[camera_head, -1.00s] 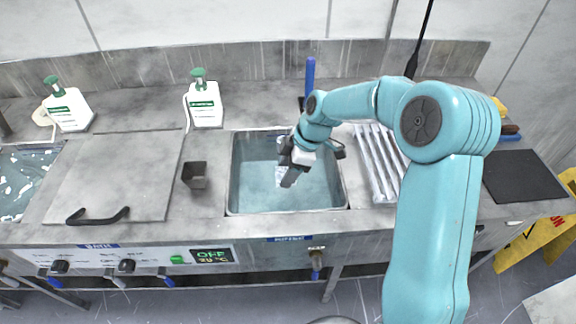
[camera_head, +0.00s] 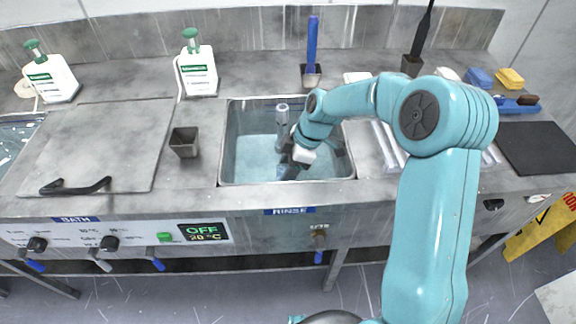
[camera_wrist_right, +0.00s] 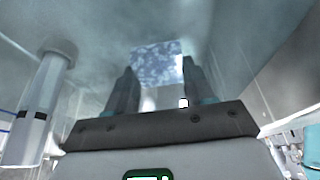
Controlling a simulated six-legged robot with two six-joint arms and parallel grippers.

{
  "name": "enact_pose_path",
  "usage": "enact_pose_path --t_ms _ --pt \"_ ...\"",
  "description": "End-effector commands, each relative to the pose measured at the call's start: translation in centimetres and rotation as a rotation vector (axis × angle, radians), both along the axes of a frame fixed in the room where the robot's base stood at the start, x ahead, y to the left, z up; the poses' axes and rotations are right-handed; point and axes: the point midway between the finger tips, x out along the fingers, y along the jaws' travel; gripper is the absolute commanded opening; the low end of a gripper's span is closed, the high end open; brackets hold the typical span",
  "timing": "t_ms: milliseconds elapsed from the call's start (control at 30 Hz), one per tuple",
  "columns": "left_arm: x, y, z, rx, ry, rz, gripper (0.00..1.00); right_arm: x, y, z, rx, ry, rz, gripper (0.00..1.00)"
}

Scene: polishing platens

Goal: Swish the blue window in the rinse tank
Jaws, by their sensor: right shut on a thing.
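The rinse tank (camera_head: 250,152) is the open steel basin in the middle of the counter, with pale blue water in it. My right gripper (camera_head: 288,168) is down inside the tank, towards its front right. It is shut on the blue window (camera_wrist_right: 157,64), a flat, mottled blue-white square. In the right wrist view the window sits between the fingertips of my right gripper (camera_wrist_right: 158,78). In the head view the window is mostly hidden by the gripper. My left gripper is not in view.
A grey standpipe (camera_head: 282,115) rises in the tank beside my gripper; it also shows in the wrist view (camera_wrist_right: 38,105). A ribbed drainboard (camera_head: 387,145) lies to the right. A small dark cup (camera_head: 184,143) and the lidded bath (camera_head: 100,140) are left.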

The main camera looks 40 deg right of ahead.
Motion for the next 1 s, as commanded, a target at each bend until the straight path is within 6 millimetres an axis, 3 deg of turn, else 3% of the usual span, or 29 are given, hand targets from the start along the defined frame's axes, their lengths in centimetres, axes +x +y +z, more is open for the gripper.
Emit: enact_pose_path --t_ms 467,833,1000 --pt "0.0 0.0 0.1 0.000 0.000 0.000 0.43 0.0 0.0 0.1 0.000 -0.001 0.000 0.19" --pt "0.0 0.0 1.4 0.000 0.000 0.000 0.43 0.0 0.0 2.2 0.000 -0.001 0.000 0.19" --pt "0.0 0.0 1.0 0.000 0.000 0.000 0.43 0.0 0.0 2.0 0.000 0.000 0.000 0.19"
